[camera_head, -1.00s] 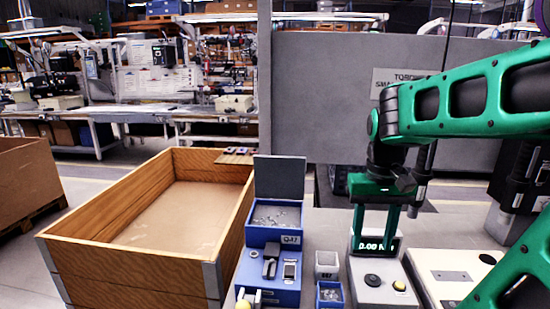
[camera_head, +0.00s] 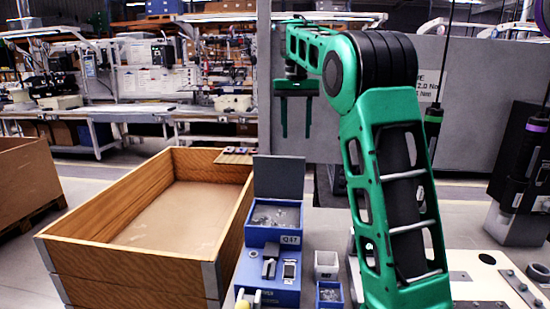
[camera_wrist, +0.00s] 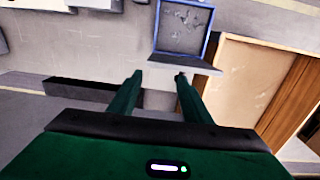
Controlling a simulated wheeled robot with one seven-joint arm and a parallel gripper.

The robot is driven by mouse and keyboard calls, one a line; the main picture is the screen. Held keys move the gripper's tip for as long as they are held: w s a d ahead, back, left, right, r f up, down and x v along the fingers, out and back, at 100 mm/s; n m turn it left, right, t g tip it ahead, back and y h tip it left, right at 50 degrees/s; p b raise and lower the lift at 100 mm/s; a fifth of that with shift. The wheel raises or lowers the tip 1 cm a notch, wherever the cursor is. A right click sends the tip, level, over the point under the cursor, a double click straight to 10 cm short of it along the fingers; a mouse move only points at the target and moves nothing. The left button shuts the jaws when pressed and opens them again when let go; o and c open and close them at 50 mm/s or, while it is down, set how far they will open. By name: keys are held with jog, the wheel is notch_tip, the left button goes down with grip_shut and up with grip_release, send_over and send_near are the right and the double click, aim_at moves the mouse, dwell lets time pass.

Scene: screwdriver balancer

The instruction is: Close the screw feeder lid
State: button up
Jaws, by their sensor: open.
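The blue screw feeder (camera_head: 268,268) stands on the table right of the wooden crate, with screws in its top bin (camera_head: 275,216). Its dark grey lid (camera_head: 279,177) stands upright at the back of the bin, so the feeder is open. My gripper (camera_head: 296,132) is open and empty, fingers pointing down, above and slightly right of the lid. In the wrist view my gripper (camera_wrist: 158,76) shows two spread green fingers, with the lid (camera_wrist: 186,63) seen edge-on just beyond the right fingertip and the bin (camera_wrist: 182,28) behind it. I cannot tell whether a finger touches the lid.
The wooden crate (camera_head: 130,262) stands close on the left of the feeder. Small bins, one grey (camera_head: 326,264) and one blue (camera_head: 329,294), stand to its right. A black and purple screwdriver (camera_head: 521,165) hangs at the far right. A grey panel (camera_head: 470,110) stands behind.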

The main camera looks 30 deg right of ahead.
send_over(279, 176)
jog(key=w+d, duration=0.2)
jog(key=w, duration=0.1)
notch_tip(279, 176, down, 10)
jog(key=shift+w+a+r, duration=0.1)
dwell(0.3)
